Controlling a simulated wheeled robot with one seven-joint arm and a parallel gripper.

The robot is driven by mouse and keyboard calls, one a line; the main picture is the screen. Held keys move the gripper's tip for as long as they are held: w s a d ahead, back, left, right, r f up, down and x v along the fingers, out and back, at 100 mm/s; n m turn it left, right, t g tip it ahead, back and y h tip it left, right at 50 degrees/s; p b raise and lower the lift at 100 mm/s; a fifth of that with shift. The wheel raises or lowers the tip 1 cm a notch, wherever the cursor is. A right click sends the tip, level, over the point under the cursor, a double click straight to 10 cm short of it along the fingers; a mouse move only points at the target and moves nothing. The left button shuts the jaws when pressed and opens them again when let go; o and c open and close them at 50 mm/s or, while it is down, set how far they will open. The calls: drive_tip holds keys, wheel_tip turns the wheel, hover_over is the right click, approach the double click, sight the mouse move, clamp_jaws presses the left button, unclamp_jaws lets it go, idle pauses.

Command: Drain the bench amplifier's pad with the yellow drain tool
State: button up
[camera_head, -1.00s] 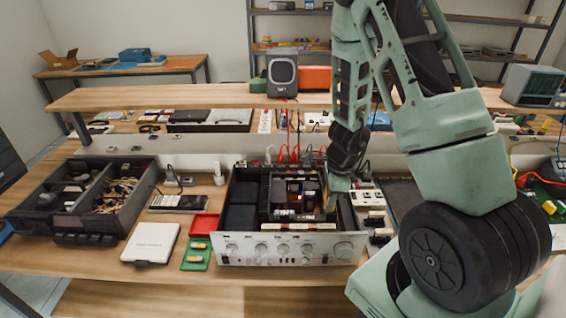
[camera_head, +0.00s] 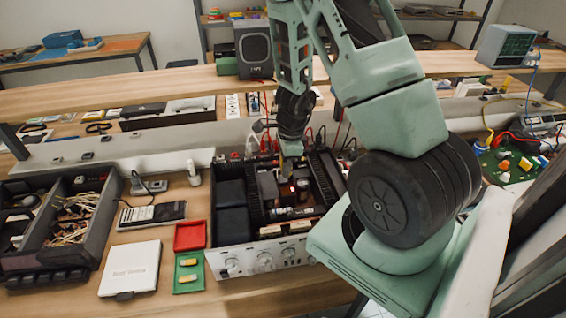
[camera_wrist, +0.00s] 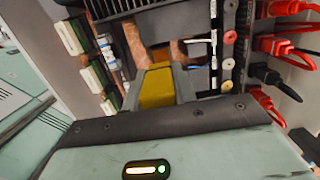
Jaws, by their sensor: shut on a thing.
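The bench amplifier (camera_head: 233,258) stands open-topped on the bench, with a silver front panel with knobs and dark parts inside. My gripper (camera_head: 287,172) reaches down into its open top, right of the black blocks. In the wrist view my gripper (camera_wrist: 165,72) is shut on the yellow drain tool (camera_wrist: 157,88), a yellow block between the fingers. The tool's lower end and the pad are hidden, so I cannot tell whether they touch. A small orange-red glow (camera_head: 292,186) shows inside the amplifier near the gripper.
A shelf (camera_head: 120,86) spans behind.

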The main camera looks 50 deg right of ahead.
drive_tip(key=shift+f+b, duration=2.75)
drive_tip(key=shift+f, duration=0.35)
drive_tip(key=shift+f, duration=0.1)
idle(4.8)
